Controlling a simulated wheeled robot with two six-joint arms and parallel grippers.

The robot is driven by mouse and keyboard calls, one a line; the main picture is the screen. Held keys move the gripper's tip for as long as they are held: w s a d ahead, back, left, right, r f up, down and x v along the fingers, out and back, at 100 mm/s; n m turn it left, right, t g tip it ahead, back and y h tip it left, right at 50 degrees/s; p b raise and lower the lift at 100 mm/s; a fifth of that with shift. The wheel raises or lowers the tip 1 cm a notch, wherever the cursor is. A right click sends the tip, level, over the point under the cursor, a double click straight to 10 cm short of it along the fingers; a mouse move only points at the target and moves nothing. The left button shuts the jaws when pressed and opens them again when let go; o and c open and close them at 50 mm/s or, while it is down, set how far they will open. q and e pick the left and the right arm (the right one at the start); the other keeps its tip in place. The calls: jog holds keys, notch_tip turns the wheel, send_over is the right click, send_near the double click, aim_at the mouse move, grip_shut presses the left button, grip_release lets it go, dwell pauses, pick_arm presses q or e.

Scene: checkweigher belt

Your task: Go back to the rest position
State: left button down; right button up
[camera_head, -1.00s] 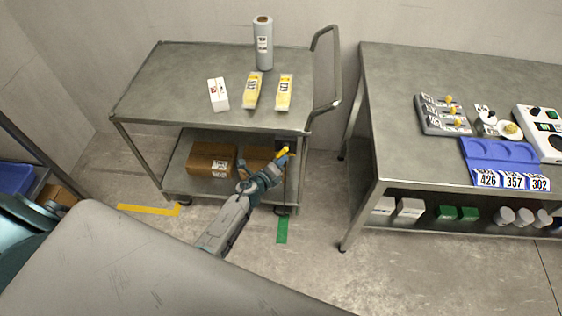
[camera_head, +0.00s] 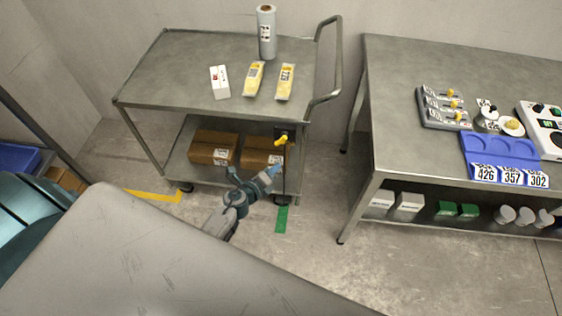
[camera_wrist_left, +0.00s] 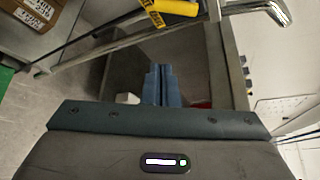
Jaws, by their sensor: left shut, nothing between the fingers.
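My left gripper (camera_head: 275,170) is in front of the lower shelf of the steel cart, near the cart's right side. It is shut and empty. Its blue fingers lie together in the left wrist view (camera_wrist_left: 162,86), with nothing between them. A yellow handle (camera_head: 281,140) on a black box on the cart is just above the gripper and apart from it. What looks like the same yellow handle, with a dark label, shows at the top of the left wrist view (camera_wrist_left: 172,7). My right gripper is in neither view.
The steel cart (camera_head: 190,62) holds a grey roll (camera_head: 266,32), a white box (camera_head: 220,82) and two yellow packs; brown cartons (camera_head: 213,148) are below. A steel table (camera_head: 400,62) with a blue tray (camera_head: 500,150) stands right. Floor between them is open.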

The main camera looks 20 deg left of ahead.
pick_arm(q)
jog(key=shift+s+r, duration=0.15)
jog(key=shift+s, duration=0.3)
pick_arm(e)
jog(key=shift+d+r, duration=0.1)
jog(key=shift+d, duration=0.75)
pick_arm(q)
jog(key=s+a+f+n+g+y, duration=0.25)
jog(key=s+f+n, duration=0.55)
jog(key=f, duration=0.4)
jog(key=s+a+f+n+g+y, duration=0.1)
jog(key=s+a+f+n+g, duration=0.4)
jog(key=s+f, duration=0.6)
jog(key=s+f+n+g, duration=0.2)
jog(key=s+f+n, duration=0.2)
jog(key=s, duration=0.5)
jog(key=s+d+f+n+g, duration=0.1)
jog(key=s+f+n, duration=0.3)
jog(key=s, duration=0.5)
jog(key=s+d+f+n+g, duration=0.1)
jog(key=s+f+n+g, duration=0.2)
jog(key=s, duration=0.6)
notch_tip(320, 180, down, 2)
jog(key=shift+d+f+n+b, duration=0.2)
jog(key=shift+f+n+b, duration=0.05)
jog(key=shift+n+b, duration=0.25)
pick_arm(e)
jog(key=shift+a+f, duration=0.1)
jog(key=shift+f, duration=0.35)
